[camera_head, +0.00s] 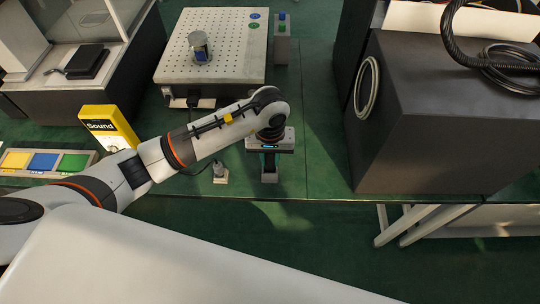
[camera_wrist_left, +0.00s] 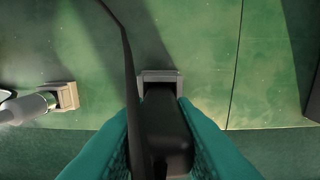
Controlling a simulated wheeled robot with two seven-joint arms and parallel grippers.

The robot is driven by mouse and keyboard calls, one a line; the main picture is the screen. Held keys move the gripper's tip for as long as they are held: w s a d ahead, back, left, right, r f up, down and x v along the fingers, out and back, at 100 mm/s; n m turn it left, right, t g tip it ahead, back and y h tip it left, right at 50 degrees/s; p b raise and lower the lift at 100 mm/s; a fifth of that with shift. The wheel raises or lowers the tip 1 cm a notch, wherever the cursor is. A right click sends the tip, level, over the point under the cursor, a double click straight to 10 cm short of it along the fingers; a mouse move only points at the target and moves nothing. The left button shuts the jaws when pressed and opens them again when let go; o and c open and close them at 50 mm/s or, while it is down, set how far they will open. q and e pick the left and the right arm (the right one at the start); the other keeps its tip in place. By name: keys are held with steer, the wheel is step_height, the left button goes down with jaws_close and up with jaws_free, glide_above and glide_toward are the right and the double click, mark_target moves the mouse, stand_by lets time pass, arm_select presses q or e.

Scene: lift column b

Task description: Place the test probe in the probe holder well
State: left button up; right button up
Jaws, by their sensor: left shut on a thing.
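My left gripper (camera_head: 269,160) points down above the green bench near its front edge. In the left wrist view its two teal fingers (camera_wrist_left: 158,145) are shut on a dark probe (camera_wrist_left: 164,128). A thin black cable (camera_wrist_left: 124,45) runs along the probe's left side and up out of view. The grey, square-rimmed probe holder (camera_wrist_left: 159,76) is at the probe's far end, which overlaps its dark opening. I cannot tell whether the tip is inside the well or just above it. In the head view the holder's pale base (camera_head: 270,178) shows under the gripper. My right gripper is not in view.
A silver cylindrical piece in a small block (camera_head: 220,174) stands just left of the holder. A perforated plate (camera_head: 235,35) lies behind. A yellow box (camera_head: 106,128) and coloured tray stand left.

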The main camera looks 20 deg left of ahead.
arm_select(q)
steer(key=o, duration=1)
steer(key=shift+r+p, duration=0.15)
steer(key=shift+p, duration=0.2)
steer(key=shift+r, duration=0.25)
step_height(320, 180, up, 12)
steer(key=b, duration=0.2)
steer(key=shift+f+b, duration=0.25)
steer(key=shift+b, duration=0.1)
